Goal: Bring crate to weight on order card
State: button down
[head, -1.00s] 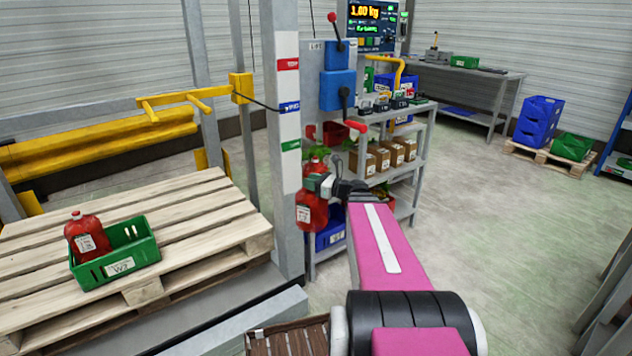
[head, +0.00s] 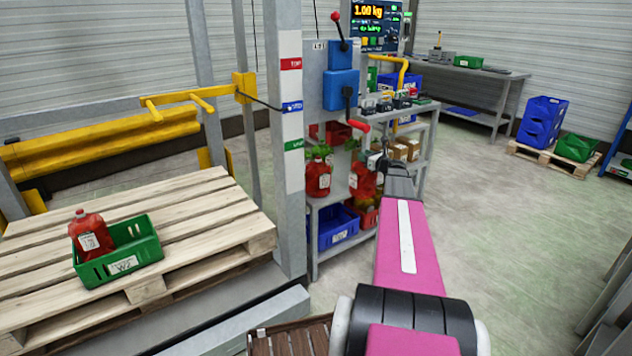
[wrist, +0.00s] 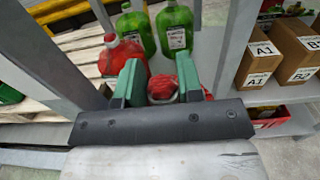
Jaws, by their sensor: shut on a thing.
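The green crate (head: 122,266), labelled W2, sits on the wooden pallet at left with one red jug (head: 90,236) in it. My gripper (head: 372,163) is beside the grey shelf unit, right of the lift post. It is shut on a second red jug (head: 363,182); the wrist view shows its red top (wrist: 162,88) between my green fingers (wrist: 158,82). Another red jug (head: 318,178) stands on the shelf to the left of it and also shows in the wrist view (wrist: 120,57). A display (head: 370,12) reads 1.00 kg. I cannot make out an order card.
Green jugs (wrist: 175,28) stand behind the red one. Cardboard boxes (wrist: 258,62) are to the right on the shelf. The grey post (head: 288,150) with a red-handled lift control (head: 340,90) stands between shelf and pallet (head: 190,205).

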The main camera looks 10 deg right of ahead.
jog(key=shift+w+d, duration=0.45)
jog(key=shift+d, duration=0.35)
jog(key=shift+w, duration=0.35)
jog(key=f+x, duration=0.3)
jog(key=x, duration=1.4)
jog(key=shift+f, duration=0.35)
jog(key=c, duration=0.8)
grip_release()
